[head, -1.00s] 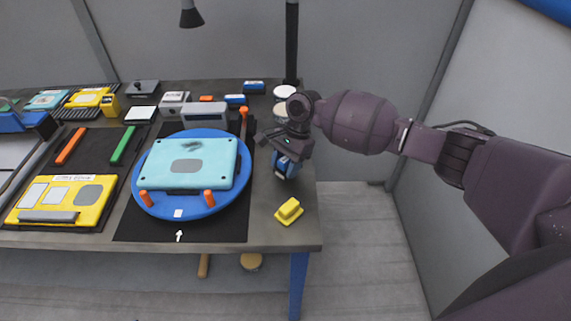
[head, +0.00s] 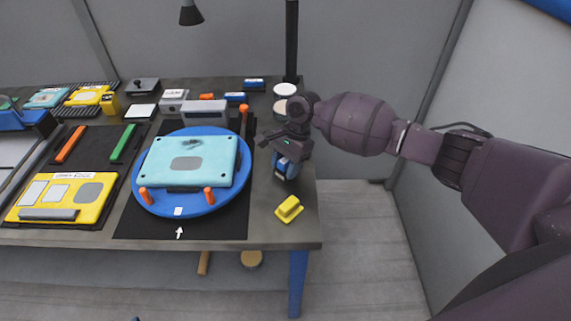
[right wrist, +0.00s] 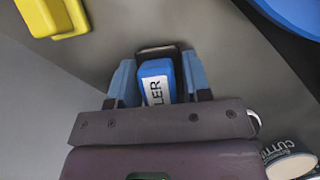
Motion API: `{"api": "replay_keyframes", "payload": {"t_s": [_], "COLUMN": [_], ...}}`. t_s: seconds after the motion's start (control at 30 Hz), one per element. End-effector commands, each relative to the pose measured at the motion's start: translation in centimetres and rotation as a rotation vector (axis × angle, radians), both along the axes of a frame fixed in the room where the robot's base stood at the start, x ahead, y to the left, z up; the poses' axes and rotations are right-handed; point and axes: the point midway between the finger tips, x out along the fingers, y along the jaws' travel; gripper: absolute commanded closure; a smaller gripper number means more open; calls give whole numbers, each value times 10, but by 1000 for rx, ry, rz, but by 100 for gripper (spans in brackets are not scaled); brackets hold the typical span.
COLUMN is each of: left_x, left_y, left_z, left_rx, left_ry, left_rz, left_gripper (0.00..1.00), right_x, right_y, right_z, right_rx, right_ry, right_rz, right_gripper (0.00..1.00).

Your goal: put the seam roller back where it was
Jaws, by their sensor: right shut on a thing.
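The seam roller (right wrist: 157,82) is a blue tool with a white label ending in "LER", seen in the right wrist view between my fingers. It also shows as a blue and white piece in the head view (head: 286,169), under my right gripper. My right gripper (head: 284,160) is shut on it at the right end of the table, right of the turntable. A dark piece shows at the tool's far end in the wrist view. I cannot tell whether the roller touches the table. My left gripper is not in view.
A blue turntable (head: 160,206) carries a teal panel (head: 212,163). A yellow block (head: 289,208) lies in front of my right gripper, near the table (head: 262,228) edge. Round tins (head: 285,90) and a black post (head: 291,40) stand behind. The floor to the right is clear.

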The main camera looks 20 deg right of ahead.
Motion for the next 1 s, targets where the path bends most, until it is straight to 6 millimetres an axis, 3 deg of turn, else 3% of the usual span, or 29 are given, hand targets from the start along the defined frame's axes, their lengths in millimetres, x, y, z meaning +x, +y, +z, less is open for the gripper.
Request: {"api": "replay_keyframes", "payload": {"t_s": [0.17,0.27,0.3,0.47,0.83,1.0], "left_x": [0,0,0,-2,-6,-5], "left_y": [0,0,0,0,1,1], "left_z": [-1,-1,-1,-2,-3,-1], "left_rx": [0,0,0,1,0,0], "left_ry": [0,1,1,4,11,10], "left_rz": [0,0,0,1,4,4], "left_gripper": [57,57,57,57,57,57], "right_x": [-1,-1,-2,-2,-1,3], "right_y": [0,-1,-1,-1,-1,-6], "right_z": [-6,-9,-9,-9,-6,10], "right_rx": [-2,-3,-3,-4,-3,-1], "right_ry": [2,3,3,5,3,0], "right_rz": [-1,-1,0,-1,-1,-1], "right_gripper": [74,81,51,26,26,26]}}
